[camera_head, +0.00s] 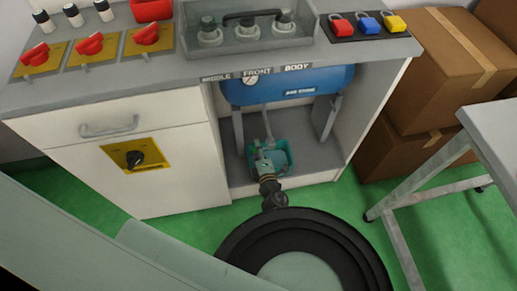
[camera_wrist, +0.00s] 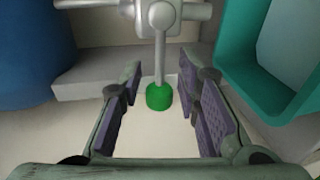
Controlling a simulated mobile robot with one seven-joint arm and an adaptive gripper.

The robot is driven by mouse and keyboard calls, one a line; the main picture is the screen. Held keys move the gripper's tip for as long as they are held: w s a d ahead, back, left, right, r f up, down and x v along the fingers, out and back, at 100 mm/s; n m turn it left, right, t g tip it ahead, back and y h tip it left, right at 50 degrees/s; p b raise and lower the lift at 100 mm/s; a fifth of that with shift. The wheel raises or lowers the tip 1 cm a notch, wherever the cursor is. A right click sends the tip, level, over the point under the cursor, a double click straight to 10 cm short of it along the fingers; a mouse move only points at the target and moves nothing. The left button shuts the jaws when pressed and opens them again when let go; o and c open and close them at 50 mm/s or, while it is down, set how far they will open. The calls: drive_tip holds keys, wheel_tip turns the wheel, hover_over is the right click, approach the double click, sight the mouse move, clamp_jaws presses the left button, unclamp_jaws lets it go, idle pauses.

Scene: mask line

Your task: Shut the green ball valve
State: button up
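The green ball valve shows in the wrist view as a grey metal body on a pipe, with a straight lever (camera_wrist: 160,58) ending in a green knob (camera_wrist: 159,97). The lever points toward the bottom of the picture. My gripper (camera_wrist: 161,80) is open, with one padded finger on each side of the lever and knob. Gaps show on both sides, and neither finger appears to touch. In the head view my gripper (camera_head: 263,161) is low in the cabinet opening, below the blue air tank (camera_head: 290,86). It hides the valve there.
A teal bin (camera_wrist: 232,55) stands close to the right of my gripper; it also shows in the head view (camera_head: 291,157). Cabinet walls flank the opening, and a grey counter (camera_head: 190,70) lies above. A drawer and yellow switch panel (camera_head: 137,155) are at left.

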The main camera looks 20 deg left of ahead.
drive_tip(key=shift+o, duration=0.5)
drive_tip(key=shift+d, duration=0.1)
drive_tip(key=shift+s+r, duration=0.1)
drive_tip(key=shift+r, duration=4.95)
drive_tip(key=shift+f, duration=0.1)
